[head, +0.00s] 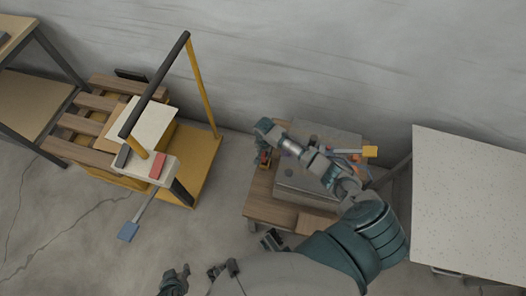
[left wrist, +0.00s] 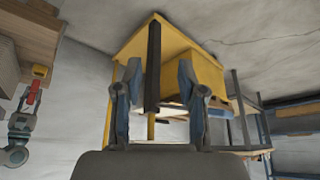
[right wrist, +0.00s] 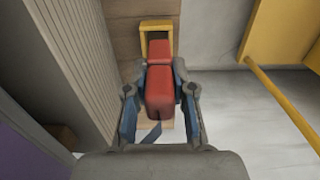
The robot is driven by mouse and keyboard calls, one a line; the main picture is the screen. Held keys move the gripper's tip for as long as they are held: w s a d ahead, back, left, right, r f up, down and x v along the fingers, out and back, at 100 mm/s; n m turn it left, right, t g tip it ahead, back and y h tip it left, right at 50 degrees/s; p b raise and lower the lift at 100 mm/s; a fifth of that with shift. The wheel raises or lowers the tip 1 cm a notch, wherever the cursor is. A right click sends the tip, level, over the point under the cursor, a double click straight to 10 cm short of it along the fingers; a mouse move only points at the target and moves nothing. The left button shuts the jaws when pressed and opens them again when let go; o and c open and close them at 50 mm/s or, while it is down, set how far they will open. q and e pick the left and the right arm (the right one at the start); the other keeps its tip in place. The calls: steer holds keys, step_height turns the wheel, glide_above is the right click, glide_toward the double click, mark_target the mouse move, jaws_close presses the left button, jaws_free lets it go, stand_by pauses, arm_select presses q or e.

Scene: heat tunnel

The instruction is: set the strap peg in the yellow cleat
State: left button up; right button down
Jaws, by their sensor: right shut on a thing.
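The red strap peg (right wrist: 159,85) is between the fingers of my right gripper (right wrist: 160,75), which is shut on it. The yellow cleat (right wrist: 146,27) is a square frame on a wooden surface, straight beyond the peg. The peg's far end overlaps the cleat's opening; I cannot tell how deep it sits. In the left wrist view the peg (left wrist: 34,92) meets the cleat (left wrist: 40,71), at the left edge. In the head view the arm mostly hides the cleat, with a bit of red peg (head: 265,157) showing. My left gripper (left wrist: 157,85) is open and empty.
A grey ribbed box (head: 300,190) sits on the wooden stand (head: 262,208) beside the peg. A yellow cart (head: 205,165) with a black handle (head: 155,85) stands at left. A pale speckled table (head: 470,200) is at right. Floor between cart and stand is clear.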

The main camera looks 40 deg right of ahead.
steer(key=shift+d+f+b, duration=0.3)
steer(key=shift+f+b, duration=0.15)
steer(key=shift+f, duration=0.15)
steer(key=shift+d+f+b, duration=0.25)
steer(key=shift+f+b, duration=0.15)
steer(key=shift+f, duration=0.15)
steer(key=shift+a+f+b, duration=0.15)
steer(key=shift+a+b, duration=0.15)
steer(key=shift+a, duration=0.1)
arm_select(q)
steer(key=w+d+r+t+h, duration=0.1)
steer(key=w+d+r+t, duration=0.2)
steer(key=w, duration=0.5)
steer(key=shift+d+r+t, duration=0.35)
steer(key=shift+d+t, duration=0.2)
steer(key=shift+t, duration=0.65)
arm_select(e)
steer(key=shift+d+f, duration=0.1)
steer(key=shift+d, duration=0.25)
arm_select(q)
steer(key=shift+w+a, duration=0.15)
steer(key=shift+a, duration=0.05)
arm_select(e)
steer(key=shift+a, duration=0.2)
steer(key=shift+a, duration=0.15)
steer(key=shift+a+p, duration=0.1)
steer(key=shift+p, duration=0.35)
arm_select(q)
steer(key=shift+d+r, duration=0.1)
steer(key=shift+r, duration=0.5)
